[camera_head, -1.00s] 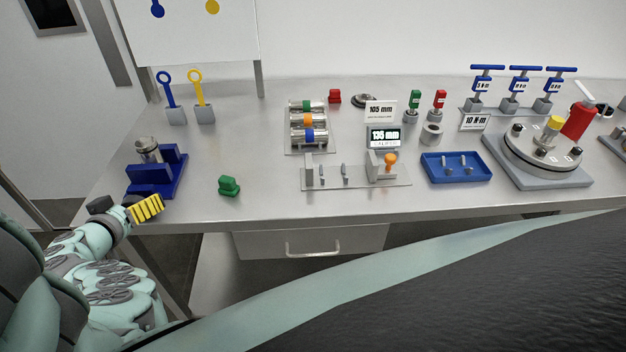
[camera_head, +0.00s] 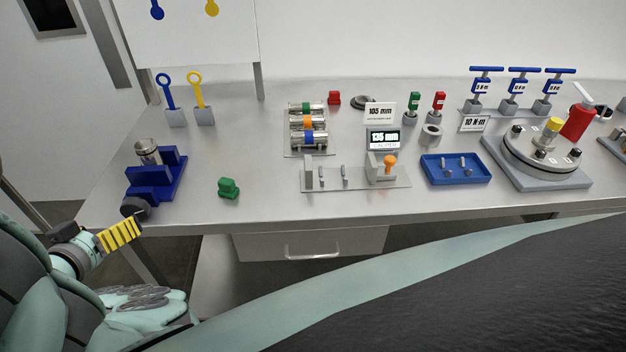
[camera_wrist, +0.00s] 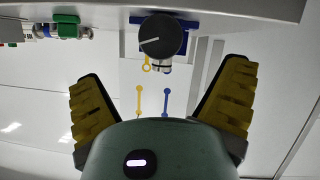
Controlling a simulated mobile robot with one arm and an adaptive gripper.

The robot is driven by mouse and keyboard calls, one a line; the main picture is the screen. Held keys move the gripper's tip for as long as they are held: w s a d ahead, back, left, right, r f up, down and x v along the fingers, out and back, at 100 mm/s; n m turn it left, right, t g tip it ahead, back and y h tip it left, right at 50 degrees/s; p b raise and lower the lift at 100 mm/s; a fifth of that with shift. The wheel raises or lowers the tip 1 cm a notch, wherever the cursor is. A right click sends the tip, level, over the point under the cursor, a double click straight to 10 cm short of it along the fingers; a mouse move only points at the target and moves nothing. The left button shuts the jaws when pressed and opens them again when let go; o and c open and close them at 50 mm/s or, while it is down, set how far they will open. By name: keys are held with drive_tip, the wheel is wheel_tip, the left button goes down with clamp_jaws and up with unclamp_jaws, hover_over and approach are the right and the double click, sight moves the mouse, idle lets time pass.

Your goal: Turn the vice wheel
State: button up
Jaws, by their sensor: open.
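The blue vice (camera_head: 156,178) stands at the left front of the bench, with a metal cylinder (camera_head: 148,152) at its far side. Its dark round wheel (camera_head: 135,207) faces the front edge. In the wrist view the wheel (camera_wrist: 161,36) is a dark disc with a pale line, at top centre, with blue vice parts (camera_wrist: 137,19) behind it. My gripper (camera_head: 138,226) is in front of the bench edge, just below the wheel in the head view. In the wrist view its yellow-padded fingers (camera_wrist: 166,92) are wide apart and empty, and the wheel lies beyond them, apart from both.
A green block (camera_head: 229,187) sits right of the vice. Blue and yellow ring-topped tools (camera_head: 166,91) stand behind it. The bench's front edge (camera_head: 330,222) runs close to my gripper. A drawer (camera_head: 309,243) is below. Bare bench lies between vice and green block.

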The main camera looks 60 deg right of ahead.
drive_tip(key=v, duration=0.3)
idle(0.4)
